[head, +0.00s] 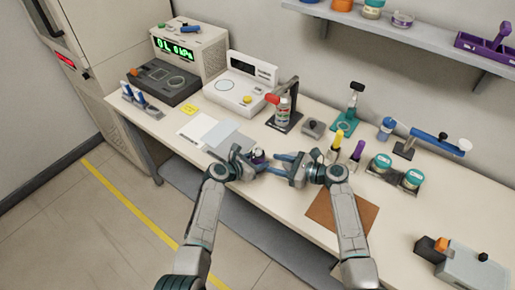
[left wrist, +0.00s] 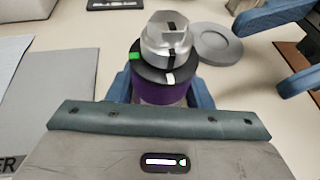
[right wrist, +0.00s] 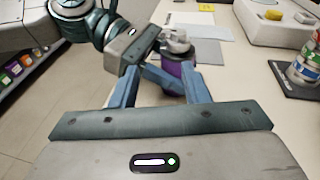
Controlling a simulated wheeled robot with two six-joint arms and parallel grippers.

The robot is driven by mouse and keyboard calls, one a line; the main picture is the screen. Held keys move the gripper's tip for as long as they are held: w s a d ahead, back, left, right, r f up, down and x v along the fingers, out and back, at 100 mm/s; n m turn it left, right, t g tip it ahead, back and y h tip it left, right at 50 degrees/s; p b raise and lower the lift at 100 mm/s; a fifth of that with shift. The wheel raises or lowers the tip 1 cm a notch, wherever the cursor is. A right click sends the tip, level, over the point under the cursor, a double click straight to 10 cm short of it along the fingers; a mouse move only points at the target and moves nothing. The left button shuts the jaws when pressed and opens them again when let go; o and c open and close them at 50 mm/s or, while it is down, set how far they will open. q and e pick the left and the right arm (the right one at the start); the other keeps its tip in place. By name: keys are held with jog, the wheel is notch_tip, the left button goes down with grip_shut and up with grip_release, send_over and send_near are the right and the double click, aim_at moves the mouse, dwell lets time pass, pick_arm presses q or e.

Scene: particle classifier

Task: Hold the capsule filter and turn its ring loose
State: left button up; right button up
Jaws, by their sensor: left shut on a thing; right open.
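The capsule filter has a purple body (left wrist: 163,95), a black ring (left wrist: 150,72) with green and white marks, and a silver top (left wrist: 166,40). It stands upright near the table's front edge, small in the head view (head: 258,154). My left gripper (head: 251,158) is shut on the purple body, below the ring; its blue fingers flank the body in the left wrist view. My right gripper (head: 283,162) is open beside the filter, on its right. In the right wrist view, the filter (right wrist: 178,78) shows beyond and between my right fingers, partly behind one of them.
A grey round disc (left wrist: 215,46) lies on the table just behind the filter. Grey sheets (head: 217,134) lie to the left. A bottle on a dark stand (head: 283,108) is behind. A brown mat (head: 342,217) lies to the right.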

aim_at(260, 150)
jog(key=w+a+t, duration=0.1)
jog(key=w+a, duration=0.1)
jog(key=w+a+m+t, duration=0.1)
jog(key=w+a, duration=0.1)
jog(key=w+a+m+t, duration=0.1)
jog(key=w+a, duration=0.1)
jog(key=shift+w+a+r+t+y, duration=0.1)
jog(key=shift+a+r+t+y, duration=0.2)
jog(key=shift+a+r+y, duration=0.1)
dwell(0.3)
jog(key=shift+c, duration=0.2)
jog(key=c, duration=0.7)
